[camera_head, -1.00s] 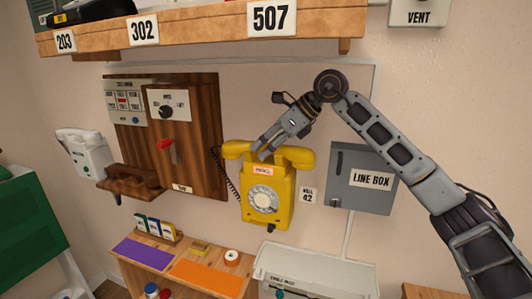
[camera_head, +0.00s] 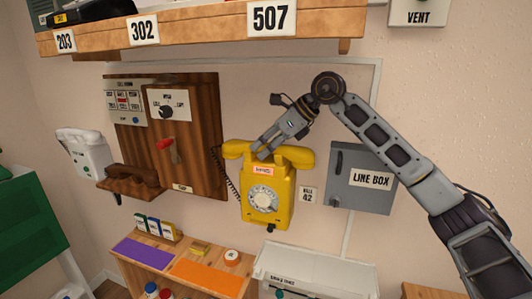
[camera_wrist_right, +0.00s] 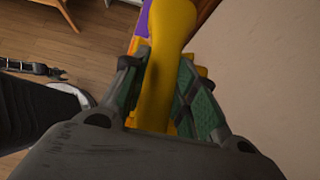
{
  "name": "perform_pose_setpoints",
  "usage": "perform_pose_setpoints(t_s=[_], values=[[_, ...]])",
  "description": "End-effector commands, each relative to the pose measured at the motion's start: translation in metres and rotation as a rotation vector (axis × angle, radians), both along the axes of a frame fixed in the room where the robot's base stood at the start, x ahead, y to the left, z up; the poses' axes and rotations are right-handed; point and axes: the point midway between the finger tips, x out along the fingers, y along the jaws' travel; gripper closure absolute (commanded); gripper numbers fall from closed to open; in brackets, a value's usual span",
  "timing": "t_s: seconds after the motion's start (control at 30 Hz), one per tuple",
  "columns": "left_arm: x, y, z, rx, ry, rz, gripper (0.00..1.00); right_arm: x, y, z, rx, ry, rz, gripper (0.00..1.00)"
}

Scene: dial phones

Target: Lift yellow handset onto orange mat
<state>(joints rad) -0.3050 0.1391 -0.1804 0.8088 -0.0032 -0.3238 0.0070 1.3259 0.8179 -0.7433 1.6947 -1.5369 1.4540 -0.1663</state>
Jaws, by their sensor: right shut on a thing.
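The yellow handset (camera_head: 297,156) lies across the top of the yellow wall phone (camera_head: 267,200), which has a round dial and a dark coiled cord on its left. My right gripper (camera_head: 264,152) is at the middle of the handset, shut on it. In the right wrist view the handset (camera_wrist_right: 163,75) runs between both green-padded fingers (camera_wrist_right: 165,95). I cannot tell whether the handset is clear of its cradle. The orange mat (camera_head: 207,277) lies on the wooden shelf below and left of the phone, beside a purple mat (camera_head: 145,253). My left gripper is not in view.
A grey line box (camera_head: 362,178) is right of the phone. A wooden wall phone (camera_head: 200,130) is close on the left. A tape roll (camera_head: 232,257) and small boxes (camera_head: 157,228) stand behind the mats. A wooden ledge (camera_head: 200,30) overhangs above.

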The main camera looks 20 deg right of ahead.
Motion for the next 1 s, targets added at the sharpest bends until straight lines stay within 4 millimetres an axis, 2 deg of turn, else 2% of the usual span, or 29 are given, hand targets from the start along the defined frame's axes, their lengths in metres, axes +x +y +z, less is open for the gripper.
perform_pose_setpoints(t_s=[0.43,0.93,1.0], values=[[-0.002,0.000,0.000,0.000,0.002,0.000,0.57,0.000,0.000,0.004,0.001,-0.001,0.000,1.00],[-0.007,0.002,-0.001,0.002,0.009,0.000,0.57,0.000,0.000,0.036,0.002,-0.003,0.000,1.00],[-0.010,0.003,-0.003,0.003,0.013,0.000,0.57,-0.004,0.003,0.036,0.000,-0.002,0.001,1.00]])
